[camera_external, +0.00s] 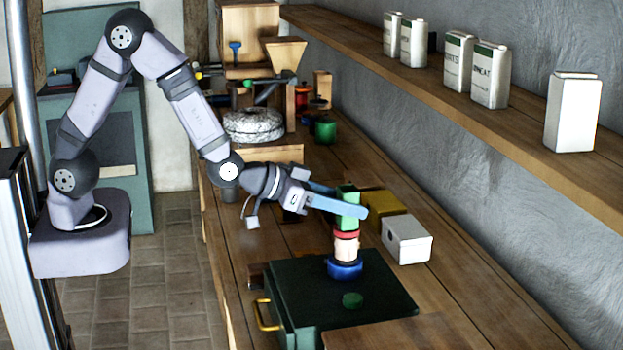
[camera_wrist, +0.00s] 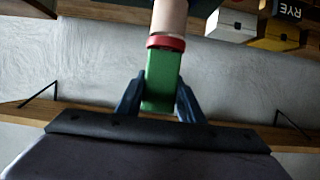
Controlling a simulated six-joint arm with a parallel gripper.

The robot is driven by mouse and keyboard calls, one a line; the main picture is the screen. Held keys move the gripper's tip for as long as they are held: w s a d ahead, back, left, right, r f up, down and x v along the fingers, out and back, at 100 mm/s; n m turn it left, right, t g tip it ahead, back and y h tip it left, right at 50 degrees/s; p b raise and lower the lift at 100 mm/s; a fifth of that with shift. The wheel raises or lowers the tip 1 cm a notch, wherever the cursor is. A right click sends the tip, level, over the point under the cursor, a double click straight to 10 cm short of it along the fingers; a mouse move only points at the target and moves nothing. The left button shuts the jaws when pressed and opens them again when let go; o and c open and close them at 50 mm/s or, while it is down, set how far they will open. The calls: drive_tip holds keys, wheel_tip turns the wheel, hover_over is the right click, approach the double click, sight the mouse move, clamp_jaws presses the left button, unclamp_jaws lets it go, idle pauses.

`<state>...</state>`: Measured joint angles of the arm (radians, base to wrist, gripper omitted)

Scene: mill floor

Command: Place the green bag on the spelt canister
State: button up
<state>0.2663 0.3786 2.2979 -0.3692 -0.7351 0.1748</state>
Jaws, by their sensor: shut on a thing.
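My gripper (camera_external: 340,205) is shut on a green block-shaped thing, which I take as the green bag (camera_external: 347,194). In the wrist view the green bag (camera_wrist: 161,78) is upright between my two fingers (camera_wrist: 160,100). A red ring (camera_external: 346,234) and a beige cylinder (camera_external: 346,248) are in line directly below it, above a blue round piece (camera_external: 345,268). I cannot tell whether the bag touches the red ring. White canisters stand on the wall shelf, including one marked like WHEAT (camera_external: 490,75) and a plain-faced one (camera_external: 573,112). I cannot read spelt on any.
A white box (camera_external: 407,240) and a yellow box (camera_external: 383,204) are close on the right. The wooden shelf (camera_external: 440,90) runs along the wall, with free room between its right canisters.

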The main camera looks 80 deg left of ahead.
drive_tip(key=shift+f, duration=0.1)
drive_tip(key=o, duration=1.1)
drive_tip(key=b+v, duration=0.7)
drive_tip(key=v, duration=0.5)
drive_tip(key=shift+r+b, duration=0.2)
drive_tip(key=shift+b, duration=0.1)
